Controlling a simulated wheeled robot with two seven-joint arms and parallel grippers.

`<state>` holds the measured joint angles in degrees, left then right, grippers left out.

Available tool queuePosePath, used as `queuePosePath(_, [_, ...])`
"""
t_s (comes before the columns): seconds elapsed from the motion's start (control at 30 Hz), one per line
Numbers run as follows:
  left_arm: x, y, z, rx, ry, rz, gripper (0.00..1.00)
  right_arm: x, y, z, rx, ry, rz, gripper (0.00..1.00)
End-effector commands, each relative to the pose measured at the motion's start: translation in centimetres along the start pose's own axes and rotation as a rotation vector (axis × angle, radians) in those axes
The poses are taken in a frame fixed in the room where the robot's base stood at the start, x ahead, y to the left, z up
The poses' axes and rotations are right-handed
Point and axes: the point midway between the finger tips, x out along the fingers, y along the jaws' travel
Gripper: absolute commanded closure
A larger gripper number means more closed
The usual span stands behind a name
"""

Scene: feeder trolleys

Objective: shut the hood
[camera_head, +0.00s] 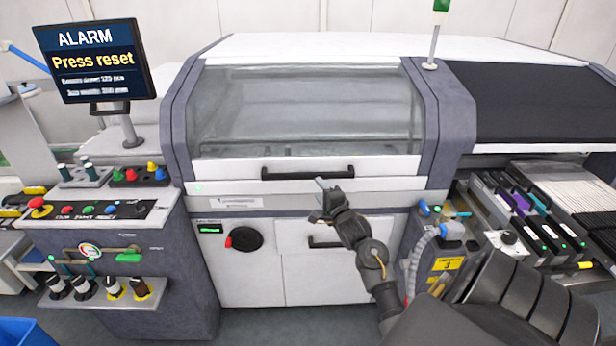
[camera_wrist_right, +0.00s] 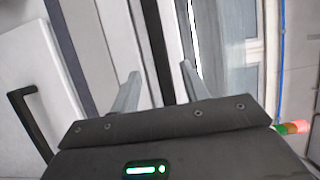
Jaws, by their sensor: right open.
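The hood (camera_head: 305,110) is a clear window in a white frame between two grey pillars on the machine. It looks lowered, with its white lower rail just above the front panel; I cannot tell if a small gap is left. Its black bar handle (camera_head: 307,173) runs across that rail. My right gripper (camera_head: 322,184) is open, in front of the rail just below the handle's right part. In the right wrist view the open fingers (camera_wrist_right: 158,82) point at the machine front, with a dark bar, apparently the handle, between them in the picture. Contact cannot be told. My left gripper is out of view.
A screen (camera_head: 95,62) reads "ALARM Press reset". A control panel (camera_head: 100,212) with buttons stands at the left. White cabinet doors (camera_head: 245,275) with a black handle lie below the hood. Feeders (camera_head: 530,210) fill the right side. A signal lamp (camera_head: 437,20) stands on top.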

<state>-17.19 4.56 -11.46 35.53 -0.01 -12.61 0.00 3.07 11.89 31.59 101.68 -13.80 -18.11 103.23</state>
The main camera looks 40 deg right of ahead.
Motion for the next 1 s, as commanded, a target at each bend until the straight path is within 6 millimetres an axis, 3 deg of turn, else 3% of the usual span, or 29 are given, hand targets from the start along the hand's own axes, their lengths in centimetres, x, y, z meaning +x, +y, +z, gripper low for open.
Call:
queuePosePath(0.3, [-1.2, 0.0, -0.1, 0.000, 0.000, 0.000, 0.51, 6.0, -0.3, 0.0, -0.001, 0.001, -0.001, 0.55])
queuePosePath(0.5, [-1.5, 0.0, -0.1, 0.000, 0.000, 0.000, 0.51, 8.5, -0.1, 0.0, -0.002, 0.000, 0.000, 0.55])
queuePosePath(0.9, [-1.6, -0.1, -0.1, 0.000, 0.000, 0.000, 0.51, 9.3, 0.0, 0.0, -0.003, 0.000, -0.001, 0.55])
queuePosePath(1.0, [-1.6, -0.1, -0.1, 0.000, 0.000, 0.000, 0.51, 9.3, 0.0, 0.0, -0.002, 0.000, 0.000, 0.65])
